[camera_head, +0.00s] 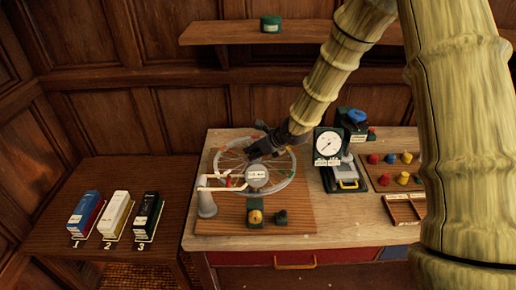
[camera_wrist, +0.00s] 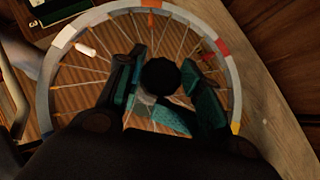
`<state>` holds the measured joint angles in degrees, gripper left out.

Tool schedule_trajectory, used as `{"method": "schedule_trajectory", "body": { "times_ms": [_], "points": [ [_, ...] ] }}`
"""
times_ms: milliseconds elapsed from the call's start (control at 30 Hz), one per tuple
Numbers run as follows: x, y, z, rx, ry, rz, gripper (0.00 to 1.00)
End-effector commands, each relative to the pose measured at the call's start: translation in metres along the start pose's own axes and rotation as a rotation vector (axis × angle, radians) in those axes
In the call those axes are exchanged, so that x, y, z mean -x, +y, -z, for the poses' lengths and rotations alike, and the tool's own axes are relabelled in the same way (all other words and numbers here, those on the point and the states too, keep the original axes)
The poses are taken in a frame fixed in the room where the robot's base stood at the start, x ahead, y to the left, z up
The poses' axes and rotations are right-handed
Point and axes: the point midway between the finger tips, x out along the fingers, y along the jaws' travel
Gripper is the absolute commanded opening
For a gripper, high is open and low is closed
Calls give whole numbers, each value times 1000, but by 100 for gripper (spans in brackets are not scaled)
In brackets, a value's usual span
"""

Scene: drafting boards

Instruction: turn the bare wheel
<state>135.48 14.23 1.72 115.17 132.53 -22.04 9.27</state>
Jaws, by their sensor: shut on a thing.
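The bare wheel (camera_head: 291,184) is a pale spoked rim with no tyre, lying over a wooden board on the bench. In the wrist view its rim (camera_wrist: 43,85) curves around my fingers and carries orange, red, white and yellow marks. A white-labelled disc (camera_head: 257,173) shows near its middle. My gripper (camera_head: 257,151) reaches in from above, over the wheel's far part. In the wrist view my gripper (camera_wrist: 168,94) has its teal-padded fingers either side of a dark round knob (camera_wrist: 160,76), shut on it. How the knob joins the wheel is hidden.
A grey post (camera_head: 207,205) with a white arm stands at the wheel's left. A yellow-topped box (camera_head: 255,216) stands in front. A dial gauge (camera_head: 328,142) and coloured pegs (camera_head: 403,178) are to the right. Three numbered boxes (camera_head: 115,213) stand on the left table.

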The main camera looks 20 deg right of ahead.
Motion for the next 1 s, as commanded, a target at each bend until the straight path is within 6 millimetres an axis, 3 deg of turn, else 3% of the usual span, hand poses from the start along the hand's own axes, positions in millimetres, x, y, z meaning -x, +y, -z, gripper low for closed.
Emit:
{"method": "schedule_trajectory", "body": {
  "times_ms": [33,300,1000],
  "points": [
    [1,-2,-12,7,-21,5,0],
    [6,-10,-10,5,-29,2,0],
    [5,-5,-14,7,-30,3,0]
  ]
}}
